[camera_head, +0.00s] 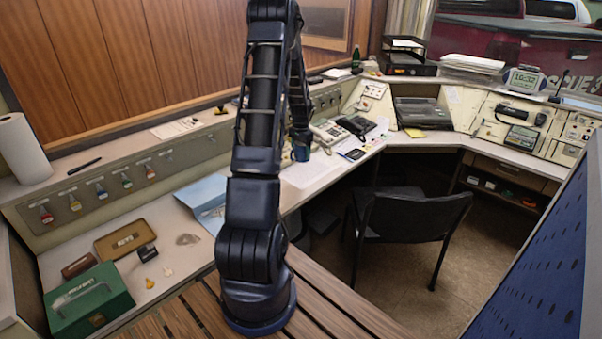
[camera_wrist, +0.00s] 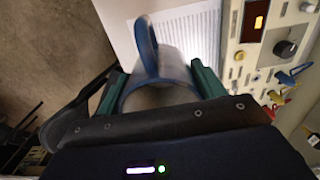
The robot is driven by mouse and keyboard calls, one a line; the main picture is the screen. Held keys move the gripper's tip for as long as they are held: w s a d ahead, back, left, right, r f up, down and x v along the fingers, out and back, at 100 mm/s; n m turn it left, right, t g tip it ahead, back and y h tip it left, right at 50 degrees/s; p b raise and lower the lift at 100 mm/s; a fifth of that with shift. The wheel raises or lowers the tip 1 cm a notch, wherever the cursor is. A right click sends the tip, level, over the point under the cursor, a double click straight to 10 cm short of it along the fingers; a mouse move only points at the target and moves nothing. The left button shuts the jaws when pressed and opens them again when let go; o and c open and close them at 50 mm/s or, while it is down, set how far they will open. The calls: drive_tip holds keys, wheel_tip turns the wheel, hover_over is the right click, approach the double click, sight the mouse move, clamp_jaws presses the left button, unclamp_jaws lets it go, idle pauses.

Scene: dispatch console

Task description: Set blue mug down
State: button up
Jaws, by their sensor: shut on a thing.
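The blue mug (camera_wrist: 147,42) is between the two green fingers of my gripper (camera_wrist: 156,76) in the wrist view, its round rim near the palm and its handle pointing up in the picture. My gripper is shut on it. A white printed sheet (camera_wrist: 190,38) lies beyond the mug in the wrist view. I cannot tell whether the mug touches the desk (camera_head: 292,198).
A control panel with knobs (camera_wrist: 285,48) borders the sheet. A black chair (camera_head: 412,220) stands in the opening of the desk. The white desktop near the mug has some bare room.

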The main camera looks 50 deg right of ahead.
wheel_tip(320, 180, down, 11)
drive_tip(key=shift+f, duration=0.1)
idle(0.5)
drive_tip(key=shift+f, duration=0.15)
drive_tip(key=o, duration=1.1)
drive_tip(key=shift+o, duration=0.2)
wheel_tip(320, 180, up, 12)
drive_tip(key=shift+r, duration=0.25)
